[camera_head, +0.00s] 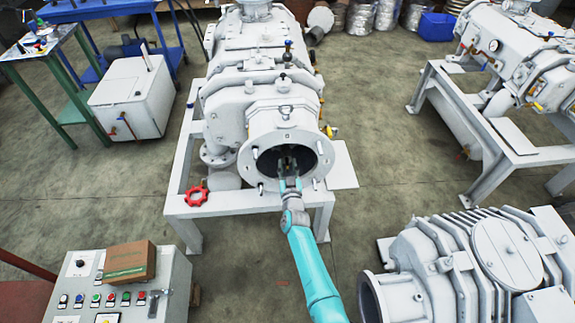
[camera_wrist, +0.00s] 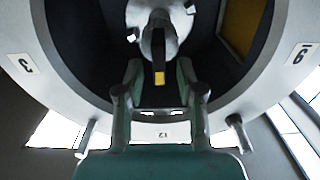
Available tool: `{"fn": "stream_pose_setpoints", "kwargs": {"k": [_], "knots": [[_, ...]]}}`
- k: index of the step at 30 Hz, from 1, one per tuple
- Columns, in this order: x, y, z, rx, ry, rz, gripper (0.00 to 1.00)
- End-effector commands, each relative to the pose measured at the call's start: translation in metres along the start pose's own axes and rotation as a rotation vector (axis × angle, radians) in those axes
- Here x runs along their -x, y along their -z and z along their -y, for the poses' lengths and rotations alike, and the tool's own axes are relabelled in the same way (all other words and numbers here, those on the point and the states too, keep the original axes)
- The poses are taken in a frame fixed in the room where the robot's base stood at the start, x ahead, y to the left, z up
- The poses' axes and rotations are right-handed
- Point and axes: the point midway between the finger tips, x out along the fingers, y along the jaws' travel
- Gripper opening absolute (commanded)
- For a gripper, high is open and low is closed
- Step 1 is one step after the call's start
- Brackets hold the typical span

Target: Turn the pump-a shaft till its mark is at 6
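The pump-a shaft (camera_wrist: 158,42) is a pale hub inside the dark round opening, with a yellow mark (camera_wrist: 160,78) on its near side. In the wrist view the mark points down, toward the upside-down 12 label (camera_wrist: 163,134) on the flange ring. A 3 label (camera_wrist: 25,65) is at left and an upside-down 9 label (camera_wrist: 299,54) at right; the 6 label is out of view. My gripper (camera_wrist: 160,88) is open, its fingers either side of the mark, with gaps visible. In the head view my gripper (camera_head: 289,165) reaches into the pump flange (camera_head: 248,158).
Bolts stick out around the flange, including one (camera_wrist: 238,130) near my gripper. A red handwheel (camera_head: 196,196) is left of the flange. A control box (camera_head: 130,300) with a carton (camera_head: 129,262) stands at front left, another grey machine (camera_head: 470,265) at front right.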

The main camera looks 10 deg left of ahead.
Motion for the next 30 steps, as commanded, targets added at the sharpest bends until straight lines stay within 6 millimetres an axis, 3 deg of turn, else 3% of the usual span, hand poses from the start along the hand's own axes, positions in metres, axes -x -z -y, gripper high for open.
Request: {"fn": "stream_pose_setpoints", "kwargs": {"k": [12,17,30], "knots": [[-0.0053,0.0003,-0.0001,-0.001,0.000,0.000,0.38],[-0.0052,0.0003,-0.0002,-0.001,0.000,0.000,0.00],[-0.0053,0.0004,-0.0009,-0.039,0.000,0.000,0.00]]}}
